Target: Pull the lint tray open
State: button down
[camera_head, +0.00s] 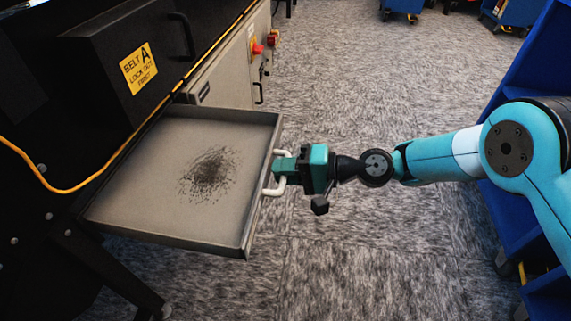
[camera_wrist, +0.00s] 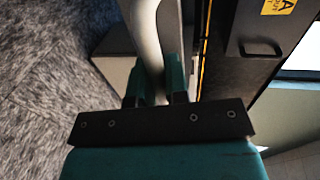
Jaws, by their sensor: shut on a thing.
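The lint tray (camera_head: 150,165) is a shallow grey metal tray standing well out from the black sorter, with dark lint (camera_head: 212,175) on its floor. Its pale bar handle (camera_head: 268,190) is on the tray's right side. My gripper (camera_head: 283,171) is shut on this handle, and its teal fingers hide the middle of the bar. In the wrist view the handle (camera_wrist: 147,38) runs down between the two fingers (camera_wrist: 154,82). The tray's inner end by the machine is partly hidden under the black housing.
The black sorter housing (camera_head: 95,75) with a yellow label (camera_head: 139,69) stands at the left. An orange cable (camera_head: 45,183) hangs before it. A red knob (camera_head: 258,48) is on the grey panel. Blue shelving (camera_head: 505,230) stands right, behind my arm. The carpet (camera_head: 350,265) between is clear.

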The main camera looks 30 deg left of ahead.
jog(key=c, duration=1.1)
grip_release()
jog(key=shift+s, duration=0.1)
jog(key=shift+c, duration=0.2)
jog(key=shift+d, duration=0.1)
jog(key=shift+w+d, duration=0.15)
jog(key=shift+w, duration=0.05)
jog(key=p+v, duration=0.5)
jog(key=v, duration=1.2)
